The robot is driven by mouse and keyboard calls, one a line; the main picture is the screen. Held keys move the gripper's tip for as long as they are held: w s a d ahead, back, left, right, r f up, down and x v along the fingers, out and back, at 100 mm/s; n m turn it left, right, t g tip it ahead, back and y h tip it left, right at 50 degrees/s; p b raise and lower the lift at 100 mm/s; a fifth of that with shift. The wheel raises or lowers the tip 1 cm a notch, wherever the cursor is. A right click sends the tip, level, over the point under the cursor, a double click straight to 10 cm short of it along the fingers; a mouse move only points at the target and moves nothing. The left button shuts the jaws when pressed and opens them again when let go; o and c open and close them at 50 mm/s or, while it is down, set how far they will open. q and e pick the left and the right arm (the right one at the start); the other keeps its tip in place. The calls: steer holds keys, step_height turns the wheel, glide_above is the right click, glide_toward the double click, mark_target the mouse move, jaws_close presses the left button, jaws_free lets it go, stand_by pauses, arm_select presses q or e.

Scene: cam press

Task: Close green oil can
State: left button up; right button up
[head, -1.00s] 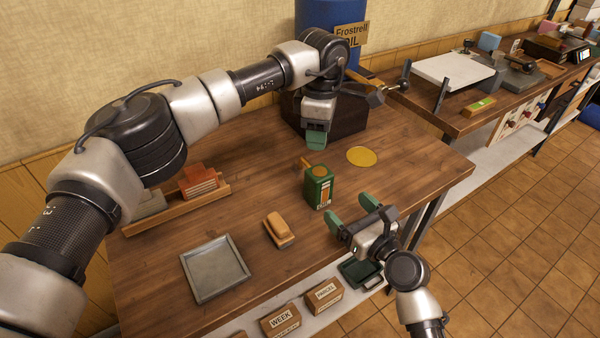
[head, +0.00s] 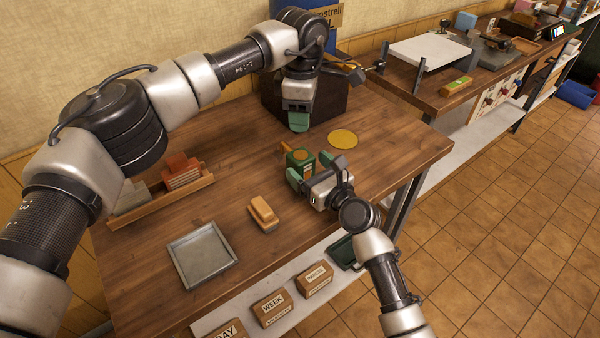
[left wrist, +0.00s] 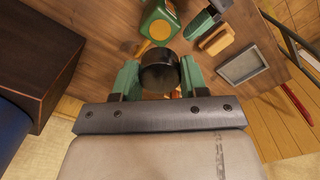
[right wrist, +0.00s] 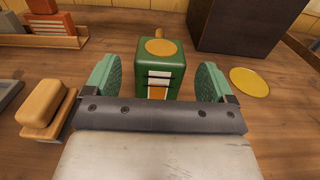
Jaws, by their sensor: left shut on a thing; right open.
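The green oil can (head: 300,158) stands upright on the wooden table, with an orange round top and a small spout. It shows in the right wrist view (right wrist: 160,75) between the fingers of my right gripper (head: 312,172), which is open with gaps on both sides. The can's lower part is hidden there by the gripper. My left gripper (head: 299,122) is above the table behind the can, shut on a black round cap (left wrist: 160,72). In the head view the cap is hidden. In the left wrist view the can (left wrist: 156,20) lies beyond the cap.
A yellow disc (head: 343,139) lies right of the can. A dark box (head: 330,100) stands behind my left gripper. An orange block (head: 263,212), a grey tray (head: 200,255) and a wooden rack (head: 165,195) are to the left. The table's right edge is near my right arm.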

steer(key=shift+x, duration=1.85)
steer(key=shift+c, duration=0.3)
steer(key=c, duration=1.3)
arm_select(q)
glide_above(301, 155)
steer(key=shift+f, duration=2.5)
steer(key=shift+f, duration=0.85)
steer(key=shift+f, duration=0.6)
